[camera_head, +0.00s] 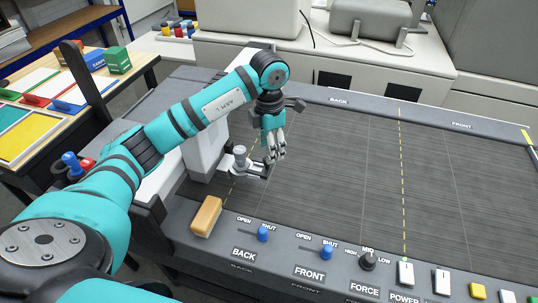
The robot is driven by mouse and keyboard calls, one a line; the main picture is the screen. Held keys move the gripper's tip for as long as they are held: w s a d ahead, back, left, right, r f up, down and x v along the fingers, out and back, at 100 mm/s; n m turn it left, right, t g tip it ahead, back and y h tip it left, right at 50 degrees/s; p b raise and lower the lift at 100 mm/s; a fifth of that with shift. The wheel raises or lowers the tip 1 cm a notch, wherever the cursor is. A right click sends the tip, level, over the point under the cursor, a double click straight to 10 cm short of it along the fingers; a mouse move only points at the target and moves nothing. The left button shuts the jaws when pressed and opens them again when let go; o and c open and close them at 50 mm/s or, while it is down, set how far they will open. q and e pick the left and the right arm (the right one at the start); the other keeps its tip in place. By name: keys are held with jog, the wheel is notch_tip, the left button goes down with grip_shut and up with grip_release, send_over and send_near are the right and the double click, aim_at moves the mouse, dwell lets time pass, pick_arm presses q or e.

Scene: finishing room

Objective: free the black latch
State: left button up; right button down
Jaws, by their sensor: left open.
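My left gripper (274,156) hangs fingers-down over the left end of the dark machine bed, open and empty as far as I can see. Just left of and below its fingertips is a small fitting (239,160) with a grey round knob and dark arms. A black piece (266,172) of it reaches right, beneath the fingertips. I cannot tell whether this is the black latch, or whether the fingers touch it. A tall black lever (88,85) stands upright at the left, behind my left arm. My right gripper is not in view.
A wooden block (206,216) sits on the machine's front edge. Blue switches (262,234) marked OPEN and SHUT, a FORCE knob (368,261) and push buttons line the front panel. The dark bed (340,170) is clear to the right. Coloured trays (35,137) stand on a table at left.

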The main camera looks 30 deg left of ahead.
pick_arm(q)
notch_tip(320, 180, up, 8)
